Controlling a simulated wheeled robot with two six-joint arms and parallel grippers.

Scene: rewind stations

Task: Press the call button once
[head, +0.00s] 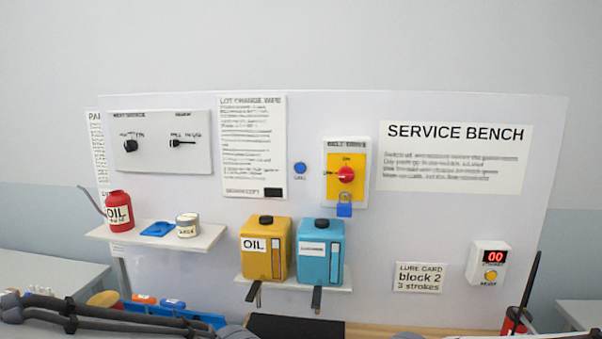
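Dark arm links of mine cross the bottom left corner, well below the button. Neither gripper can be made out in the head view.
A red rotary switch (346,174) with a blue padlock (344,205) is right of the button. Yellow (264,250) and blue (320,252) containers stand on a shelf below. A red oil can (118,212) stands on the left shelf. A counter box (489,262) reads 00.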

